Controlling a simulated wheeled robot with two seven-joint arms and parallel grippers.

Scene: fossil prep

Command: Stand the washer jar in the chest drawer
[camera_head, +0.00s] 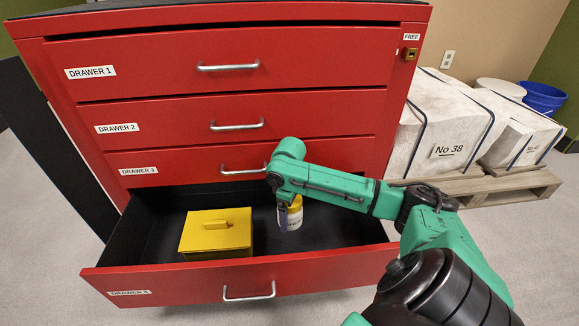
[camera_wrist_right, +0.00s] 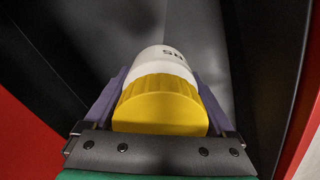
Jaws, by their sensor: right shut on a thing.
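The washer jar (camera_head: 291,217) is white with a yellow lid and partly printed lettering. It is inside the open bottom drawer (camera_head: 180,277), labelled DRAWER 4, of the red chest. My right gripper (camera_head: 284,212) reaches down into the drawer and is shut on the jar. In the right wrist view the jar's yellow lid (camera_wrist_right: 160,105) sits between the two purple fingers. The jar looks upright. I cannot tell whether its base touches the drawer floor. My left gripper is not in view.
A yellow lidded box (camera_head: 216,240) stands in the drawer left of the jar, with a gap between. Dark floor is bare around the jar. Drawers 1 to 3 above are shut. Wrapped blocks (camera_head: 440,135) sit on a pallet (camera_head: 490,187) at right.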

